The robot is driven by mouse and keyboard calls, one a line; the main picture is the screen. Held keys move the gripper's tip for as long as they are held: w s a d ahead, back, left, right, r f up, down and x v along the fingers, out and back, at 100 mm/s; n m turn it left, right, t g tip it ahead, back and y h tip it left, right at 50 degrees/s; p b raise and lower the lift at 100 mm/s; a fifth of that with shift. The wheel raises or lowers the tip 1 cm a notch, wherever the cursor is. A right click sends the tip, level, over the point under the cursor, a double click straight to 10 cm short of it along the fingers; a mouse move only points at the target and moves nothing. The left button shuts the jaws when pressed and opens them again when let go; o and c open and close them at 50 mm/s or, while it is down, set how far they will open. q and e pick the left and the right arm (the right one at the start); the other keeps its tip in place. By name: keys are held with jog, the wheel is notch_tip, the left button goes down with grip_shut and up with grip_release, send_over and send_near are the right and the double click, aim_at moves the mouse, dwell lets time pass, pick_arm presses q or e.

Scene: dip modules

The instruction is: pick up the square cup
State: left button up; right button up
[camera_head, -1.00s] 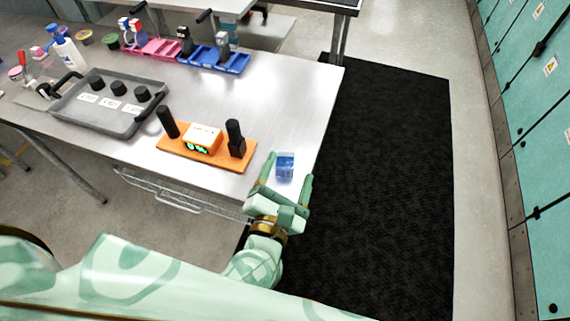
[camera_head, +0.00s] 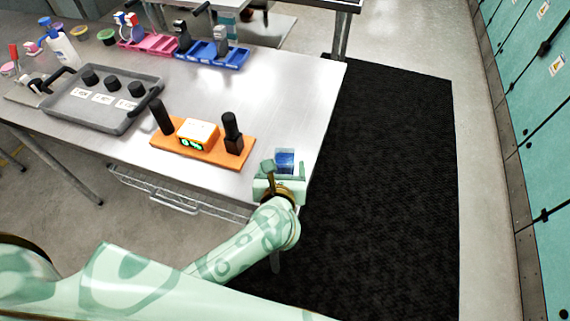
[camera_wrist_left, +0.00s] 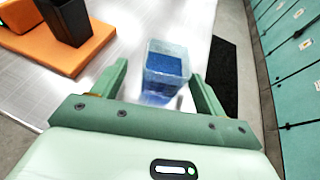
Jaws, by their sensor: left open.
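The square cup (camera_head: 285,160) is clear with blue liquid in it and stands upright on the metal table near its right front corner. In the left wrist view the cup (camera_wrist_left: 166,68) is just ahead of my open left gripper (camera_wrist_left: 158,90), roughly between the lines of its two fingers. In the head view my left gripper (camera_head: 281,173) is at the near side of the cup, and its palm hides the cup's lower part. I cannot tell whether a finger touches the cup. My right gripper is not in view.
An orange board (camera_head: 220,155) with a digital timer (camera_head: 197,134) and black posts stands left of the cup. A grey tray (camera_head: 72,117) with black knobs is farther left. Pink (camera_head: 160,44) and blue (camera_head: 228,62) racks stand at the back. The table's right edge is close.

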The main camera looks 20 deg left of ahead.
aim_at(285, 156)
pick_arm(q)
jog(key=b+x, duration=0.1)
jog(key=x, duration=0.1)
jog(key=b+x, duration=0.1)
jog(key=x, duration=0.1)
jog(key=shift+w+d, duration=0.2)
jog(key=shift+w+f, duration=0.1)
jog(key=shift+w, duration=0.15)
jog(key=shift+a, duration=0.1)
jog(key=c, duration=1.1)
